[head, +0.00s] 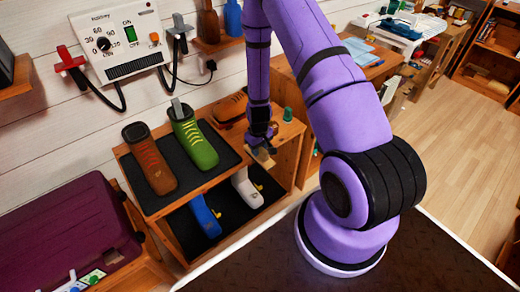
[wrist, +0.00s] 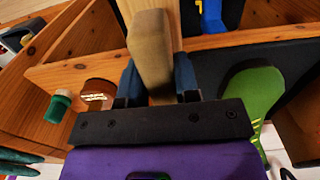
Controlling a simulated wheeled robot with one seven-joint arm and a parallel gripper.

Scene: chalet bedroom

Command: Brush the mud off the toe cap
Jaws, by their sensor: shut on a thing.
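My gripper (head: 262,140) is shut on a wooden brush (head: 264,158), held at the front of the upper rack shelf. In the wrist view the brush (wrist: 150,50) stands between the two blue fingers (wrist: 157,85); its bristles cannot be made out. An orange-brown shoe (head: 230,107) lies on the bare wooden part of the upper shelf, behind and left of my gripper, partly hidden by my arm. A small brown rounded thing with a pale patch (wrist: 99,94) shows left of the fingers. I cannot tell where mud lies.
A brown shoe (head: 149,158) and a green shoe (head: 194,136) rest on the dark upper mat. A blue shoe (head: 204,215) and a white shoe (head: 246,187) are on the lower shelf. A green-topped pot (head: 288,115) stands right of my gripper. A dryer unit hangs on the wall.

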